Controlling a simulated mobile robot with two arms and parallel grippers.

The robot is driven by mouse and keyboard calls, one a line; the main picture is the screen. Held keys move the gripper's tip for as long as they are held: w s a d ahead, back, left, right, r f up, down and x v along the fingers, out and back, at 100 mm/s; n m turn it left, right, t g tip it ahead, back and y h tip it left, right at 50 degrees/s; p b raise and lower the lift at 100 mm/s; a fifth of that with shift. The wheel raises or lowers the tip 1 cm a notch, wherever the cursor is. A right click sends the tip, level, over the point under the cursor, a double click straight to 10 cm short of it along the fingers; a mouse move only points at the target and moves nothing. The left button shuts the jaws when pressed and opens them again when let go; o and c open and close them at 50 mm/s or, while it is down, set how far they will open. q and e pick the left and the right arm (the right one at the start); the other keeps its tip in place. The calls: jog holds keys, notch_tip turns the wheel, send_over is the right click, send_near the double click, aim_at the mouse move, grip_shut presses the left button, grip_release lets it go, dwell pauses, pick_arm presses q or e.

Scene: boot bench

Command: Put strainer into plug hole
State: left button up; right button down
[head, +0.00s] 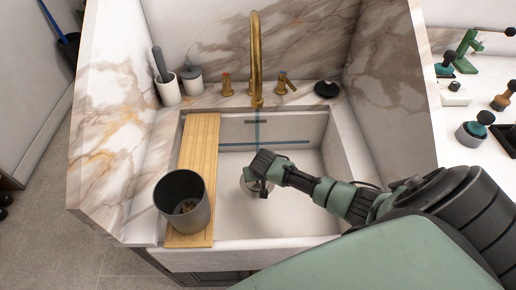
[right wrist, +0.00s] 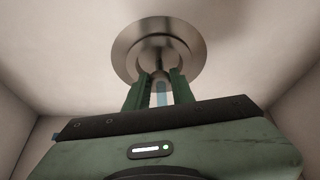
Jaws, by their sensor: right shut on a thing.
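My right gripper (head: 254,181) reaches down into the white sink (head: 295,215) from the right. In the right wrist view its green fingers (right wrist: 160,80) are shut on the central knob of the strainer (right wrist: 128,50), a round metal disc with a wide rim. The strainer (head: 244,184) shows in the head view as a small silver curve beside the fingers, partly hidden by them. The plug hole is not visible apart from the strainer. I cannot tell whether the strainer is above the hole or in it. My left gripper is not in view.
A wooden board (head: 198,150) spans the sink's left side, with a grey cup (head: 182,214) on its near end. A brass tap (head: 256,60) stands behind the sink. Jars (head: 192,80) and a black round item (head: 326,89) are on the back ledge. The sink's right side is clear.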

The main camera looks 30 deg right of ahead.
dwell(0.3)
jog(key=c, duration=0.6)
grip_release()
jog(key=shift+c, duration=0.2)
jog(key=shift+r+p, duration=3)
jog(key=shift+p, duration=0.15)
